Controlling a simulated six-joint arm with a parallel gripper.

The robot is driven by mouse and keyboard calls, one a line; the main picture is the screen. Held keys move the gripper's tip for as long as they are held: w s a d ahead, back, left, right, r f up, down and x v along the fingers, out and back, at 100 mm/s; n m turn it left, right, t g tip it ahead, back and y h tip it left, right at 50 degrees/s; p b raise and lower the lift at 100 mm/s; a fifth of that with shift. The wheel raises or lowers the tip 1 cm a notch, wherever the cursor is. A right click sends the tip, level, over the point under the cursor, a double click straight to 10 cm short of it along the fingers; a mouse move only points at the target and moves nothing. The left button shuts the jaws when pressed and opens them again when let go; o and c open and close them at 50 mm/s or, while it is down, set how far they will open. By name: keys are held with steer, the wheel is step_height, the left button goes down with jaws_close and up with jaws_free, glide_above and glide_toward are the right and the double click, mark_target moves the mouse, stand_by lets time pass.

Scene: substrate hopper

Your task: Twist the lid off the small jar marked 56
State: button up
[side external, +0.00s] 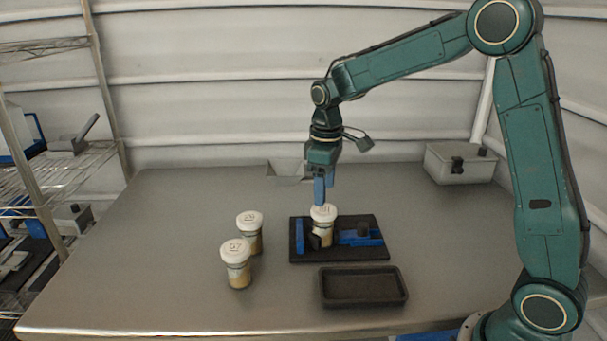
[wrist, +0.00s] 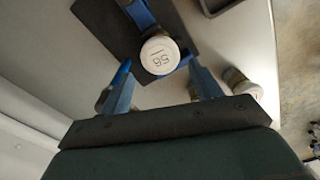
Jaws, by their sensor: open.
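The small jar marked 56 (side external: 323,228) stands upright in the blue clamp fixture (side external: 362,238) on a dark base plate (side external: 350,255). Its white lid (wrist: 160,55) is on, with the number 56 readable in the wrist view. My gripper (side external: 321,196) points down just above the lid in the side view, its blue fingers close to the lid's top. In the wrist view my gripper (wrist: 162,80) has its two blue fingers spread apart, with nothing between them but the view of the lid beyond. I cannot tell whether a finger touches the lid.
Two other white-lidded jars, one marked 57 (side external: 236,265) and one behind it (side external: 250,232), stand left of the fixture. An empty black tray (side external: 364,303) lies in front of the fixture. A grey box (side external: 460,165) stands at the back right. The table's left side is clear.

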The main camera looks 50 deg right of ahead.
mark_target(324, 209)
steer(key=shift+f, duration=3.5)
steer(key=m, duration=0.8)
steer(key=shift+m, duration=0.3)
steer(key=m, duration=0.3)
steer(key=shift+m, duration=2.2)
steer(key=shift+c, duration=0.2)
steer(key=c, duration=0.5)
